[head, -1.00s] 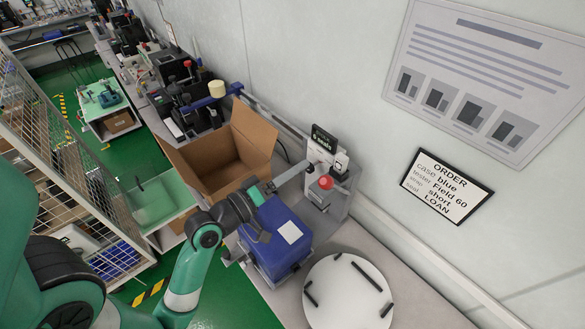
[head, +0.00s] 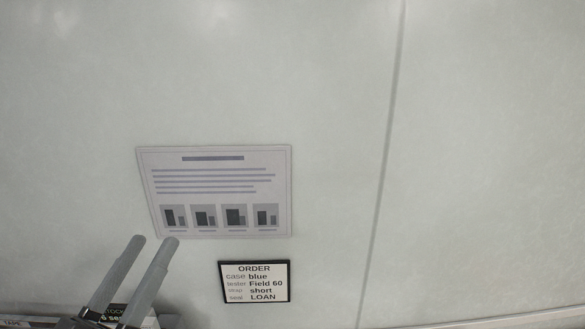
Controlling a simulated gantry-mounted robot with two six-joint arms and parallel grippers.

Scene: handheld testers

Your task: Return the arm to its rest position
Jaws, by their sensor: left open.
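My left gripper (head: 152,240) comes up from the bottom left of the head view, its two grey fingers apart and nothing between them. It is in front of the wall, and its fingertips overlap the lower left edge of the poster in the picture. Most of my left arm is below the frame. My right gripper is not in view.
A pale wall (head: 480,150) fills most of the view. A printed poster (head: 214,190) and a black-framed order card (head: 254,282) reading blue, Field 60, short, LOAN hang on it. Only the tops of some bench items show at the bottom left.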

